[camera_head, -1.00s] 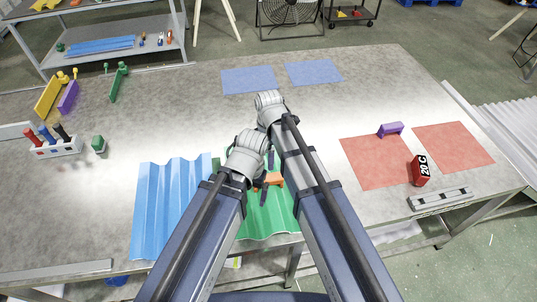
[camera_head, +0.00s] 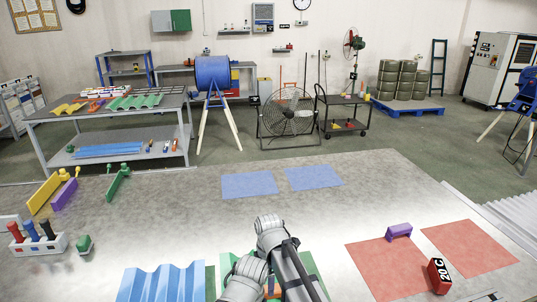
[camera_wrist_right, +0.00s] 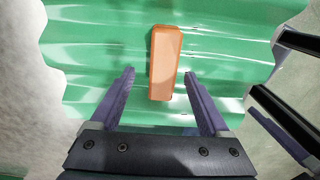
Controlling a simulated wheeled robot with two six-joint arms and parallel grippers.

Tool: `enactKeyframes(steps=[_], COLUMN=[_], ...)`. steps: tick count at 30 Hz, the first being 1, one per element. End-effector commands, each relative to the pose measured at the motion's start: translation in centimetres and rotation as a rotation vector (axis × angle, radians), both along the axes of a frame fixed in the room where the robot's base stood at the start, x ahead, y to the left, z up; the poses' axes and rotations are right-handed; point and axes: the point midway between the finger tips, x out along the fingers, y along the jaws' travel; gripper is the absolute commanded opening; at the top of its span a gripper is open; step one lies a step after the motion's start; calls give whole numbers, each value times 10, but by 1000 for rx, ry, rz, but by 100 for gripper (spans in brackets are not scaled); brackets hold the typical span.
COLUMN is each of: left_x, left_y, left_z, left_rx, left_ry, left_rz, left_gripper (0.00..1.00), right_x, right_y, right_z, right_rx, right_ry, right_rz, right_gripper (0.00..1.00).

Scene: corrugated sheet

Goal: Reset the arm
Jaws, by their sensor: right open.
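In the right wrist view my right gripper (camera_wrist_right: 159,74) is open. Its two purple fingers point at an orange block (camera_wrist_right: 165,60) lying on the green corrugated sheet (camera_wrist_right: 95,60). The block's near end lies between the fingertips, with a gap on each side. In the head view both arms reach in at the bottom centre, over the green sheet (camera_head: 312,264). The wrist of my left arm shows there, but its fingers are hidden. A blue corrugated sheet (camera_head: 162,284) lies to the left.
A purple block (camera_head: 399,231) and a red "20 C" block (camera_head: 438,276) are by the red mats (camera_head: 380,268). Blue mats (camera_head: 250,185) lie at the back edge.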

Motion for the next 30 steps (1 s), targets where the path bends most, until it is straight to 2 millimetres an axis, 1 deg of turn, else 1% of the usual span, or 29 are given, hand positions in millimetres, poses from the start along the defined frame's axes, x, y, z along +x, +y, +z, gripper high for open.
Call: enactKeyframes(steps=[1,6,10,14,25,30], left_x=[0,0,0,0,0,-1], left_y=[0,0,0,0,0,2], left_z=[-13,-34,-45,-49,-49,-47], left_rx=[0,0,0,0,0,-2], left_ry=[0,0,0,0,0,1], left_rz=[0,0,0,0,1,14], left_gripper=[100,100,100,100,100,100], right_x=[0,0,0,0,-1,-3], right_y=[0,0,0,0,0,-7], right_z=[-14,-34,-45,-49,-49,-47], right_rx=[0,0,0,0,1,0], right_ry=[0,0,0,0,0,-3], right_rz=[0,0,0,0,-1,-18], right_gripper=[80,80,80,80,80,80])
